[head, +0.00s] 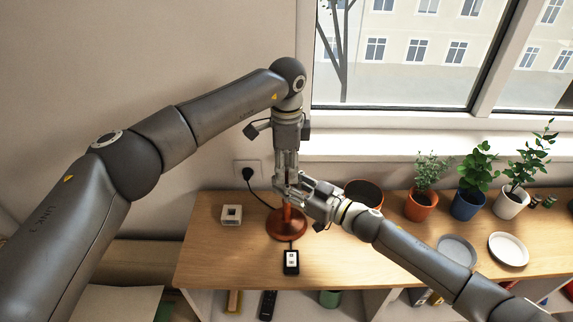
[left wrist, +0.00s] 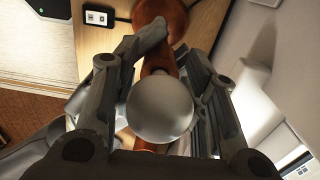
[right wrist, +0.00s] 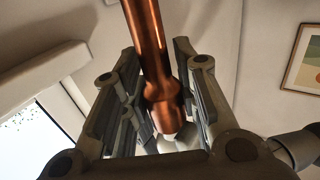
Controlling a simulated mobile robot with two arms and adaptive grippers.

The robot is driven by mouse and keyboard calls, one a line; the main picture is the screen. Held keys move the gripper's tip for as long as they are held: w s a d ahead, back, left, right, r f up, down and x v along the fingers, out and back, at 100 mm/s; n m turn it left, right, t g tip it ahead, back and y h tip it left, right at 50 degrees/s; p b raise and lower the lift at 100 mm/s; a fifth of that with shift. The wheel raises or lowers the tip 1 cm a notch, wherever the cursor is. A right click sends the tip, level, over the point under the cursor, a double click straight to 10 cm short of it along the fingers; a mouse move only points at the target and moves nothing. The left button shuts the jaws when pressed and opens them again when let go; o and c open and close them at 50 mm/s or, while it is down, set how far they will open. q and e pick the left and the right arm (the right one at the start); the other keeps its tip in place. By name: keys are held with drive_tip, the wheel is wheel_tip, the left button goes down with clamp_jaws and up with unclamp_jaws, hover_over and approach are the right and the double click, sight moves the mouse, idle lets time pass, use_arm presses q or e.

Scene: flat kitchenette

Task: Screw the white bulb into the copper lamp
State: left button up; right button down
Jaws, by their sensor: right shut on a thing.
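The copper lamp (head: 288,228) stands upright on the wooden counter, its round base and lower stem showing in the head view. My right gripper (head: 294,190) is shut on the lamp's upper part; the copper stem and socket (right wrist: 160,88) run between its fingers in the right wrist view. The white bulb (left wrist: 160,108) sits at the lamp's top end, in line with the socket; how deep it is seated is hidden. My left gripper (head: 286,172) points straight down over the lamp. Its fingers stand on both sides of the bulb, seemingly open with slight gaps.
A white socket box (head: 231,215) is left of the lamp and a black switch (head: 291,261) in front. A dark-topped pot (head: 364,193) stands close behind my right wrist. Potted plants (head: 421,200) and two plates (head: 508,249) are at the right. A wall outlet (head: 248,173) is behind.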

use_arm(q)
drive_tip(key=c, duration=0.7)
